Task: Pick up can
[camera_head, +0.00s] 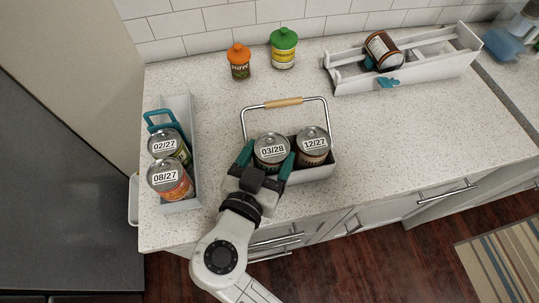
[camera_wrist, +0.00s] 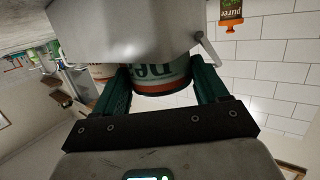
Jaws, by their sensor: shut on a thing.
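My gripper (camera_head: 267,157) has its two green fingers on either side of a can marked 03/28 (camera_head: 271,146), gripping it. This can stands in the grey caddy (camera_head: 318,173) with a wooden-topped wire handle, its label partly hidden by the fingers. In the wrist view, which looks upside down, the held can (camera_wrist: 160,78) shows a green, white and red label between the fingers, and the caddy wall (camera_wrist: 130,30) hides its lower part. A can marked 12/27 (camera_head: 313,146) stands close to its right in the same caddy.
A grey tray (camera_head: 183,108) at left holds cans marked 02/27 (camera_head: 165,144) and 08/27 (camera_head: 168,178). Orange-lidded (camera_head: 239,62) and green-lidded (camera_head: 283,48) containers stand by the tiled wall. A white rack (camera_head: 430,67) holds a tipped brown jar (camera_head: 384,51).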

